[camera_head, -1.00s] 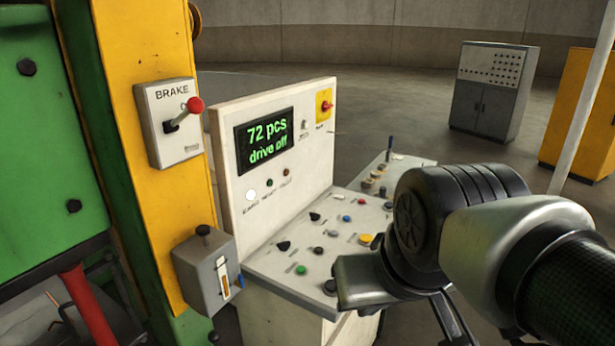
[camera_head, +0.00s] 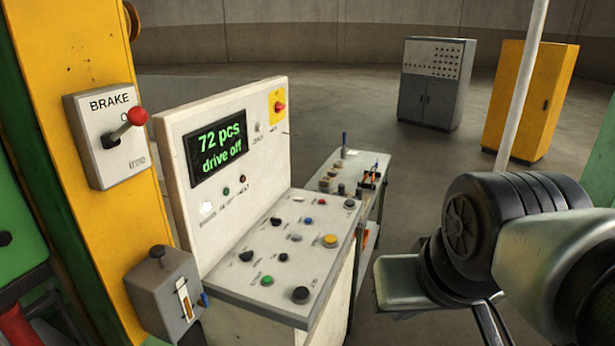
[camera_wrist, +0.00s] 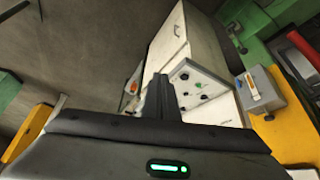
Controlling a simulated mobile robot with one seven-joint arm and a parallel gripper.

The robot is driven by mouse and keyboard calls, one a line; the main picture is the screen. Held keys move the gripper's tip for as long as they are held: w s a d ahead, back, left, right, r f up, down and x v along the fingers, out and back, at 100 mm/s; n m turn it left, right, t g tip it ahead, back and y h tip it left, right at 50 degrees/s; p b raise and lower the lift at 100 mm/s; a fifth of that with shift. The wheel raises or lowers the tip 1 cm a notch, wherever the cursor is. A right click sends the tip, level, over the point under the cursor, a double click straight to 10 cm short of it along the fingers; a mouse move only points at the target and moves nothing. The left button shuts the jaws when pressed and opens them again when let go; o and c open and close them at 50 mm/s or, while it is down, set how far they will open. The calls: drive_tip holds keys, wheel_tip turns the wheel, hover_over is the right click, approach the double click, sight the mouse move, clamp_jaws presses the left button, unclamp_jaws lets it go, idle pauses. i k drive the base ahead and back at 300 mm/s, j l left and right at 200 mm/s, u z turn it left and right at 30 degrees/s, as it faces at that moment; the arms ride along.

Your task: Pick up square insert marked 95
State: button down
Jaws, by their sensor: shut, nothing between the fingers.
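I cannot make out a square insert marked 95 in either view. A small side bench (camera_head: 376,163) behind the control console holds several small pieces, too small to read any marking. My gripper (camera_wrist: 160,90) is shut and empty in the wrist view, its fingers together in front of the console. In the head view my arm's end is at the lower right, to the right of the console and apart from it; the fingers are mostly cut off by the lower edge.
The control console (camera_head: 230,285) has buttons and a screen (camera_head: 215,147) reading "72 pcs drive off". A brake box (camera_head: 108,140) with a red-knobbed lever is on the yellow post at left. Grey (camera_head: 432,85) and yellow (camera_head: 528,100) cabinets stand behind. Open floor lies between.

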sight(324, 181)
drive_tip(key=i+l+z, duration=0.7)
drive_tip(key=i, duration=0.3)
drive_tip(key=i+l+z, duration=0.3)
drive_tip(key=i, duration=0.2)
drive_tip(key=i+j+z, duration=0.1)
drive_tip(key=i+z, duration=0.25)
drive_tip(key=i, duration=0.2)
drive_tip(key=i+u, duration=0.25)
drive_tip(key=i, duration=0.2)
drive_tip(key=i+l+u, duration=0.2)
drive_tip(key=i, duration=0.2)
drive_tip(key=i+l+u, duration=0.25)
drive_tip(key=i, duration=0.15)
drive_tip(key=i+u, duration=0.15)
drive_tip(key=u, duration=0.25)
drive_tip(key=i+u, duration=0.15)
drive_tip(key=u, duration=0.3)
drive_tip(key=i+u, duration=0.15)
drive_tip(key=u, duration=0.25)
drive_tip(key=i+l+u, duration=0.15)
drive_tip(key=u, duration=0.25)
drive_tip(key=i+l+u, duration=0.1)
drive_tip(key=i+u, duration=0.15)
drive_tip(key=u, duration=0.15)
drive_tip(key=i+l+u, duration=0.15)
drive_tip(key=u, duration=0.25)
drive_tip(key=i+l+u, duration=0.25)
drive_tip(key=u, duration=0.15)
